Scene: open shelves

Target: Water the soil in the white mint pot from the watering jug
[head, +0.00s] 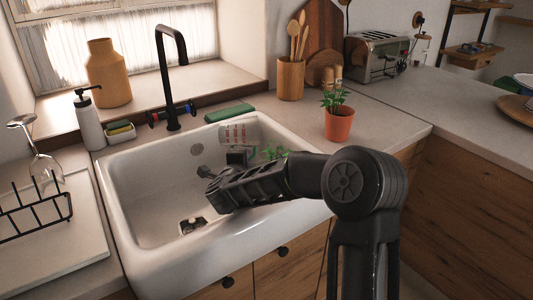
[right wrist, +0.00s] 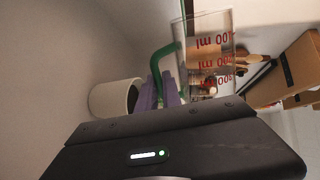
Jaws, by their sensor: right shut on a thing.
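The clear watering jug (head: 236,132) with red markings is over the back of the sink in the head view. In the right wrist view, the jug (right wrist: 207,52) shows red volume marks and a green handle (right wrist: 157,65). My right gripper (head: 224,164) is shut on the jug, its purple pads (right wrist: 170,92) at the handle. Green leaves (head: 270,153) show just behind my right gripper; whatever holds them is hidden by my arm. A white, round, dark-mouthed vessel (right wrist: 113,97) is left of the jug in the wrist view; I cannot tell if it is the mint pot. My left gripper is out of view.
The white sink (head: 150,215) lies under my right arm, with a black faucet (head: 170,85) behind. A terracotta pot with a plant (head: 339,122) stands on the counter right of the sink. A dish rack (head: 38,208) is at left. The right counter has free room.

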